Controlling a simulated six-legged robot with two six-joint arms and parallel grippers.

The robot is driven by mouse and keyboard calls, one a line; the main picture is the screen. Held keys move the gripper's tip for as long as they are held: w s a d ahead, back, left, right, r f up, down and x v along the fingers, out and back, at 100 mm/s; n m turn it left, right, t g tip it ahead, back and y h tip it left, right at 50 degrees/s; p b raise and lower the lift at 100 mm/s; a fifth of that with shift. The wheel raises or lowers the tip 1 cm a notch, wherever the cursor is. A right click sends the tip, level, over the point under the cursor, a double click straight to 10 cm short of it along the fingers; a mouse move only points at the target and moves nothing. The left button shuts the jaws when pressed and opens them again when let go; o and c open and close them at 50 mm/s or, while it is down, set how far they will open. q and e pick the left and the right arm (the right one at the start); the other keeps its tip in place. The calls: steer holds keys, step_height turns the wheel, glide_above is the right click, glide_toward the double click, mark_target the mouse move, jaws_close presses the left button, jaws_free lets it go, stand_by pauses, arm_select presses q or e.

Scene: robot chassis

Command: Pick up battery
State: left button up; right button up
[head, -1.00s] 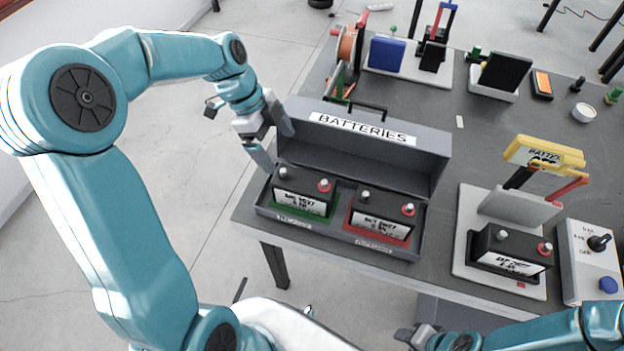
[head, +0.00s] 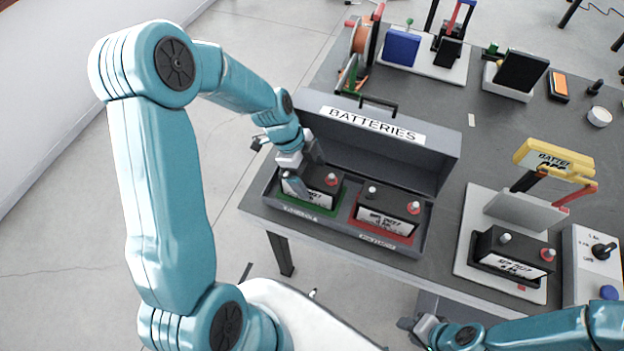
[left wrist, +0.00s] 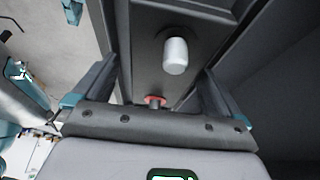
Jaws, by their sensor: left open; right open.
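A black battery (head: 323,193) with a white label stands in the green-edged left slot of the open grey BATTERIES case (head: 268,208). My left gripper (head: 303,172) is open at that battery and hides its left end. In the left wrist view, its two fingers (left wrist: 155,80) lie on either side of the battery's dark top (left wrist: 146,75), with a grey and a red terminal showing; contact cannot be told. A second battery (head: 387,210) stands in the red-edged right slot. A third battery (head: 510,255) sits on a white stand. My right gripper (head: 418,327) is open and empty near the bottom edge.
The case's raised lid (head: 375,150) stands behind the batteries. A yellow battery tester (head: 553,160) rises behind the white stand. A control box (head: 596,255) is at the right edge. A blue block (head: 401,47) and other parts stand at the back. The table's middle (head: 470,150) is mostly clear.

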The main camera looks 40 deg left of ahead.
arm_select(q)
steer(key=x, duration=0.2)
steer(key=shift+w+f, duration=0.15)
steer(key=shift+f, duration=0.15)
steer(key=shift+d+f, duration=0.15)
steer(key=shift+f, duration=0.05)
steer(key=c, duration=1.8)
steer(key=shift+w, duration=0.1)
jaws_close()
steer(key=shift+r, duration=0.15)
